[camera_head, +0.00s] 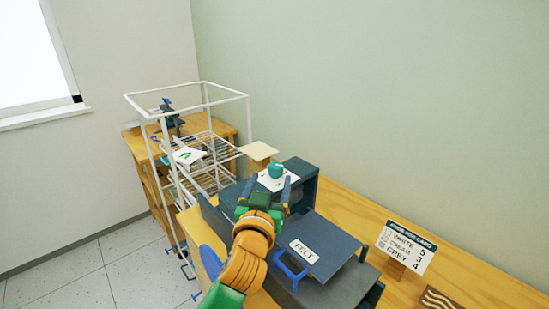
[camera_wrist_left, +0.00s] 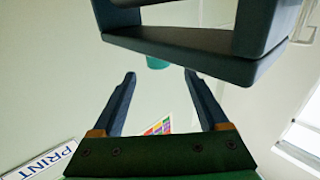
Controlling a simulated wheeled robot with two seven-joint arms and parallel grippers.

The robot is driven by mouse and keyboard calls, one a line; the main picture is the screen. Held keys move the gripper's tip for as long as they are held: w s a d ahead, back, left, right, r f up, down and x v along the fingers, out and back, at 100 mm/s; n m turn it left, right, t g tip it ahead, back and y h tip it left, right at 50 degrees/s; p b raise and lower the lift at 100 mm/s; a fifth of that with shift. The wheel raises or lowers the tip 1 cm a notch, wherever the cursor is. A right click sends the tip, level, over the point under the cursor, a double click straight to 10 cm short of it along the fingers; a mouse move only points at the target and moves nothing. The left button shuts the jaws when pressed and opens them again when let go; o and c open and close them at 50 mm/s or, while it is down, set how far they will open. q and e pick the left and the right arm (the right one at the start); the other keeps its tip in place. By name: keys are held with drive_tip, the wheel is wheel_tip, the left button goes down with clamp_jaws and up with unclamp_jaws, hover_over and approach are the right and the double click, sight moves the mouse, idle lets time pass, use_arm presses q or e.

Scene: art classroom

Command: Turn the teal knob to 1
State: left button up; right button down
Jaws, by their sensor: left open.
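The teal knob (camera_head: 276,171) stands on a white dial plate (camera_head: 266,182) at the dark blue-grey press housing in the head view. The dial's numbers are too small to read, so its setting cannot be told. My left gripper (camera_head: 270,181) is open, with its two fingers pointing toward the knob and apart on either side of the line to it. In the left wrist view the knob (camera_wrist_left: 157,62) shows between and just beyond the open fingertips (camera_wrist_left: 160,73), partly hidden by a dark frame. Nothing is between the fingers. My right gripper is out of view.
A dark panel labelled FELT (camera_head: 330,250) with a blue handle (camera_head: 291,272) lies close right of my left arm. A white wire rack (camera_head: 205,165) stands at the left. A sign with numbers (camera_head: 406,247) stands on the wooden table (camera_head: 345,205) at right.

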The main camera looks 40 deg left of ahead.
sight(275, 172)
use_arm(q)
drive_tip(key=shift+w+a+f+b, duration=0.25)
drive_tip(key=shift+w+a+b, duration=0.15)
drive_tip(key=shift+w+a, duration=0.3)
drive_tip(key=p+x, duration=0.1)
drive_tip(key=x, duration=0.4)
drive_tip(key=shift+d+p, duration=0.2)
drive_tip(key=shift+p, duration=0.15)
drive_tip(key=shift+r, duration=0.1)
drive_tip(key=shift+d, duration=0.1)
clamp_jaws()
